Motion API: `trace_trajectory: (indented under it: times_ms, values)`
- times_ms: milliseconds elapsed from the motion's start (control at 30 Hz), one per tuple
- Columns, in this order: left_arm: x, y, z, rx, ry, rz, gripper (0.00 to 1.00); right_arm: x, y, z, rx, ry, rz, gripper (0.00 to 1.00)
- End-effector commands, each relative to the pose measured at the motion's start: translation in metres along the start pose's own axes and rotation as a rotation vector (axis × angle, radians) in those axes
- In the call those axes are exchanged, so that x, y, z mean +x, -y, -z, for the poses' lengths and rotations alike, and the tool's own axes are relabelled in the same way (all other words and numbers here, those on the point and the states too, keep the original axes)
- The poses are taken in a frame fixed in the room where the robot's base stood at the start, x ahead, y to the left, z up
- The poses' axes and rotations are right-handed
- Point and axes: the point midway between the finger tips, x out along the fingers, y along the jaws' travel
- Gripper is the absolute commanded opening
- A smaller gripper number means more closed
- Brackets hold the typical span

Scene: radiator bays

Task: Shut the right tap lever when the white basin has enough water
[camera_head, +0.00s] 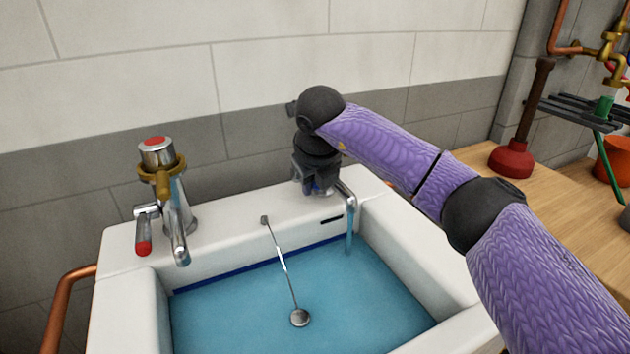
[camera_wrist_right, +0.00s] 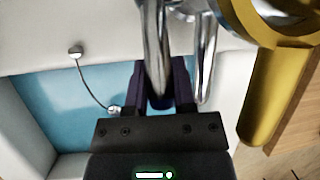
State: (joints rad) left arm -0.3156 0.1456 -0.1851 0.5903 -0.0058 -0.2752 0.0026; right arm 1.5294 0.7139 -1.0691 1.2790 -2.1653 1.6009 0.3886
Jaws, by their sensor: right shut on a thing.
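The white basin (camera_head: 137,301) holds blue water (camera_head: 290,310). The water surface lies at or just below a dark blue line on the basin's back wall. The right tap's spout (camera_head: 345,193) lets a stream of water (camera_head: 349,232) fall into the basin; most of this tap is hidden behind my right gripper (camera_head: 318,186). In the right wrist view my right gripper (camera_wrist_right: 160,88) is shut on the chrome right tap lever (camera_wrist_right: 157,45), with the spout (camera_wrist_right: 206,45) beside it. My left gripper is not in view.
The left tap (camera_head: 178,205), with a red-tipped lever (camera_head: 143,246), stands on the basin's back ledge; no stream shows under it. A plug on a chain (camera_head: 299,317) shows over the water. A plunger (camera_head: 512,158) stands on the wooden counter (camera_head: 566,190) at right.

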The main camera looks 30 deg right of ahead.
Motion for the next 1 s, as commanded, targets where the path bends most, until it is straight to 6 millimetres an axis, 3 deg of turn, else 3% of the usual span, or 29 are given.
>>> trace_trajectory:
  times_ms: [467, 733, 1000]
  values:
    - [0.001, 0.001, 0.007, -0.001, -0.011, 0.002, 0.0, 0.002, 0.0, 0.001, 0.001, 0.011, 0.002, 0.0]
    - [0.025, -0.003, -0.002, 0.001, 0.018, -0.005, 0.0, 0.026, -0.004, 0.008, 0.037, 0.255, 0.034, 0.0]
    - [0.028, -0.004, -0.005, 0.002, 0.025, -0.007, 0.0, 0.023, -0.004, 0.007, 0.049, 0.323, 0.042, 0.0]
